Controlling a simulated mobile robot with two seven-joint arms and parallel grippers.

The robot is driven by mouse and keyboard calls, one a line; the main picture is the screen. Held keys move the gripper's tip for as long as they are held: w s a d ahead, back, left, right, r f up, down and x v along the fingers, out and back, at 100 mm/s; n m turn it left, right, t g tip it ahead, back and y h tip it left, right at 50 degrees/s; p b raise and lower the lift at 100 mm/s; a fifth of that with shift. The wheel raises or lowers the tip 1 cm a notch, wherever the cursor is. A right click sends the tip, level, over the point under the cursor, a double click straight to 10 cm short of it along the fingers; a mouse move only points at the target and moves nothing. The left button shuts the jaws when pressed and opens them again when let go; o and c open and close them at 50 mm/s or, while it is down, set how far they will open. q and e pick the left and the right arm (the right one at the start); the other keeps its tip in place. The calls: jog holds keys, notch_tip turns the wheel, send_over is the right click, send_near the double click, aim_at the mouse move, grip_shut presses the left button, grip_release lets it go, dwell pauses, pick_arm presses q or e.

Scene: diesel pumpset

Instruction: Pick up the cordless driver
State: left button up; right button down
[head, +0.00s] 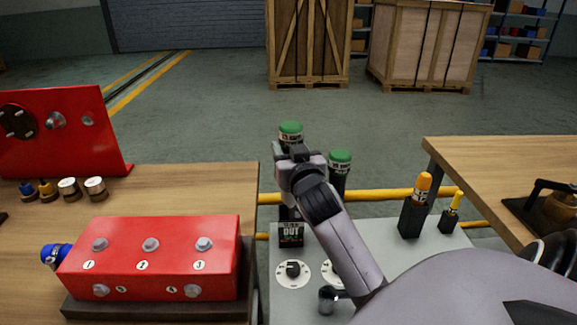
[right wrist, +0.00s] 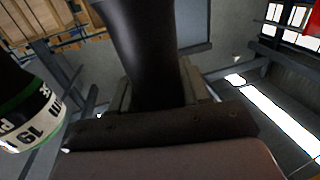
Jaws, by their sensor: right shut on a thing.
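The cordless driver looks to be the dark upright tool at the middle of the head view, with a green top (head: 290,128) and a block marked OUT (head: 290,235) below. My right gripper (head: 298,158) hides much of its middle. In the right wrist view a dark, smooth handle (right wrist: 145,50) stands between the jaws, and the right gripper (right wrist: 158,115) is shut on it. I cannot tell whether the tool touches its support. My left gripper is not in view.
A second green-topped black piece (head: 340,162) stands close to the right. Orange-tipped (head: 423,185) and yellow-tipped (head: 456,200) tools stand in black holders on the grey top (head: 375,235). A red numbered block (head: 150,255) is on the left wooden table (head: 190,185). A wooden bench (head: 500,165) is at right.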

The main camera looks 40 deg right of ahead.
aim_at(289, 121)
notch_tip(289, 121, up, 13)
jog(key=shift+p, duration=0.55)
